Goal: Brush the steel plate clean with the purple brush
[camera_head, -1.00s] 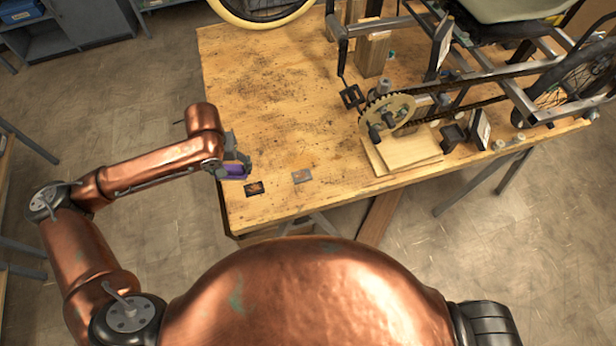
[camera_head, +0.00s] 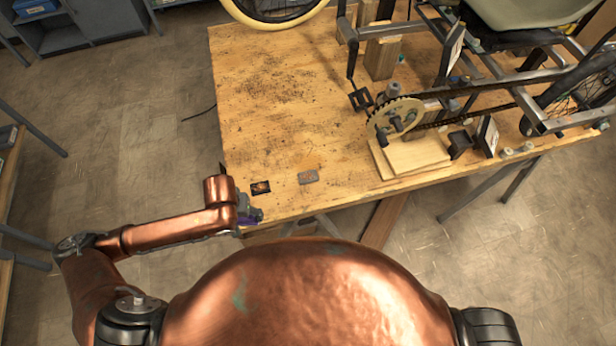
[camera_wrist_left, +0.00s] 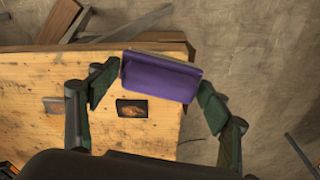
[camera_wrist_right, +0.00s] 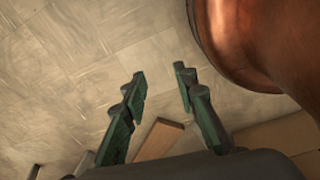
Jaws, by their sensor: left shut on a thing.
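My left gripper (camera_head: 250,209) is at the near left corner of the workbench, shut on the purple brush (camera_wrist_left: 160,77). In the head view only a small purple patch of the brush (camera_head: 247,221) shows below the fingers. A dark plate with an orange-brown patch (camera_head: 260,187) lies on the bench just beyond the gripper, apart from the brush. It also shows in the left wrist view (camera_wrist_left: 132,108). A grey plate with brownish marks (camera_head: 308,177) lies to its right. I cannot tell which is the steel plate. My right gripper (camera_wrist_right: 162,85) is open and empty over the floor.
The wooden workbench (camera_head: 270,120) has dark specks across its middle and is mostly clear at left. The trike frame with its chainring (camera_head: 395,118) and wooden blocks (camera_head: 415,155) fills the right side. A wheel (camera_head: 275,8) overhangs the far edge.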

